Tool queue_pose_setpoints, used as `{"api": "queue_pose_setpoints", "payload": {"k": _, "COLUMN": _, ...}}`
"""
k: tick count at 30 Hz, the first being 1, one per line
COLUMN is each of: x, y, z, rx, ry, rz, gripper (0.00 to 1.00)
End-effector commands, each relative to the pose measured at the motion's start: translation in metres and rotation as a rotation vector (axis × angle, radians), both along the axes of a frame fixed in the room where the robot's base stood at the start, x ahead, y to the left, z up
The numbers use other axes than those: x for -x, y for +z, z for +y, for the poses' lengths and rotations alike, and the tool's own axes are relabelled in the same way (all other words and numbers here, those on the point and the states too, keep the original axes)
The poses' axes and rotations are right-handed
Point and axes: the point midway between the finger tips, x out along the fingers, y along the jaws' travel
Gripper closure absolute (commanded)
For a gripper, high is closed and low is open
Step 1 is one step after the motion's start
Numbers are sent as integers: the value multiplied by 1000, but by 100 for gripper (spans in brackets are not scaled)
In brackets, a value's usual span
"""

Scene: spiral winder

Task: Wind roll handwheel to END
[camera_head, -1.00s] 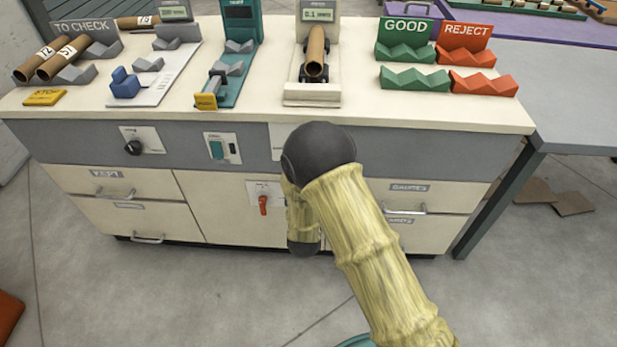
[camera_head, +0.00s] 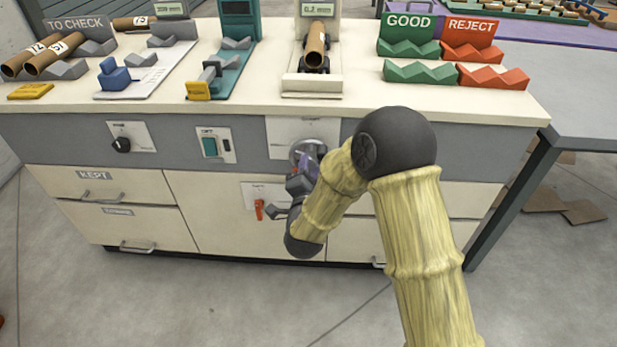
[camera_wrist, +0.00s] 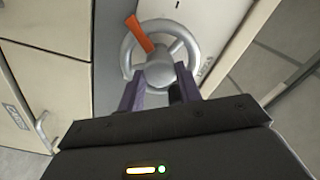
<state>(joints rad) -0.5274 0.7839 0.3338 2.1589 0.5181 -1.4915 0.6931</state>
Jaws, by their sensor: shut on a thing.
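The grey roll handwheel (camera_head: 306,150) sits on a white panel on the bench's front. My arm partly hides it in the head view. In the wrist view the wheel (camera_wrist: 128,58) is seen nearly face-on, with an orange bar (camera_wrist: 139,33) from near the hub to the upper-left rim. My gripper (camera_head: 309,167) reaches it from below. Its purple fingers (camera_wrist: 158,90) are shut on the handwheel at the near side of its rim; the exact contact is hard to see. Above stands a brown tube (camera_head: 316,45) in a stand with a small display (camera_head: 314,10).
A red lever (camera_head: 259,209) is on the cabinet, lower left of the wheel. GOOD (camera_head: 408,72) and REJECT (camera_head: 493,77) racks stand on the bench top. Open floor lies in front.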

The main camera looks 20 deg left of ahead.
Motion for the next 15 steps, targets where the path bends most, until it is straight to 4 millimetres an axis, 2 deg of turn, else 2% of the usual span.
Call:
{"api": "queue_pose_setpoints", "payload": {"k": 1, "x": 1, "y": -8, "z": 0, "rx": -42, "ry": 2, "rz": 19, "gripper": 88}}
{"api": "queue_pose_setpoints", "payload": {"k": 15, "x": 1, "y": -8, "z": 0, "rx": -474, "ry": 2, "rz": 123, "gripper": 88}}
